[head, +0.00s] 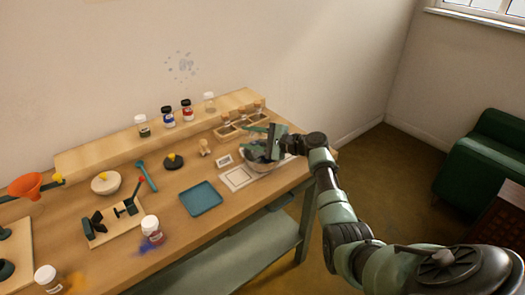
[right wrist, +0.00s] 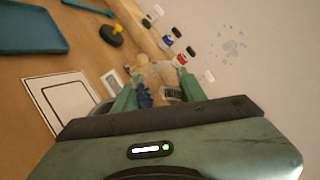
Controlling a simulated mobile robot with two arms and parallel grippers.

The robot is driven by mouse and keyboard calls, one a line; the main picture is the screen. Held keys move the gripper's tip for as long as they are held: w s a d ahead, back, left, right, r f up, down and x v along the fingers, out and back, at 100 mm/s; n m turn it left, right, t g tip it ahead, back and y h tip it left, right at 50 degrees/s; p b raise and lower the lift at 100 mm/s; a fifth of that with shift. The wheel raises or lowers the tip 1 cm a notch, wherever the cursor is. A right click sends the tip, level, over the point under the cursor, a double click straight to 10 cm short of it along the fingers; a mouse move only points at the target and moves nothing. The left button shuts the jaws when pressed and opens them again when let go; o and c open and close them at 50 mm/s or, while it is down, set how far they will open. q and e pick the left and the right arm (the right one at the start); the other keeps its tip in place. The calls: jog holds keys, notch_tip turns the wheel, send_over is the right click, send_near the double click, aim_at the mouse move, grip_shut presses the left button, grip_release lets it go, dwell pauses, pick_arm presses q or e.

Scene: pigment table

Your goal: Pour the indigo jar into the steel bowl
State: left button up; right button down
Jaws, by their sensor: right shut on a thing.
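My right gripper (head: 264,146) is over the steel bowl (head: 262,165) at the right end of the table. It is shut on a jar (right wrist: 172,94) with a dark label, which I take to be the indigo jar. The jar shows between the fingers in the right wrist view, with a dark blue patch (right wrist: 146,96) beside it. In the head view the gripper hides most of the jar, so its exact tilt and any powder flow cannot be told. The bowl's grey rim also shows in the right wrist view (right wrist: 103,111). My left gripper is not in view.
A framed white card (head: 238,178) lies left of the bowl, and a blue tray (head: 201,198) further left. Several jars stand on the back shelf (head: 100,152). A red-labelled jar (head: 152,229) stands near the front edge beside purple powder. A wooden rack (head: 228,131) is behind.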

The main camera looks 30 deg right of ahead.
jog(key=shift+w+d+r+m, duration=0.1)
jog(key=shift+d+r+m, duration=0.2)
jog(key=shift+m, duration=0.5)
dwell(1.6)
jog(key=shift+f, duration=0.15)
dwell(0.4)
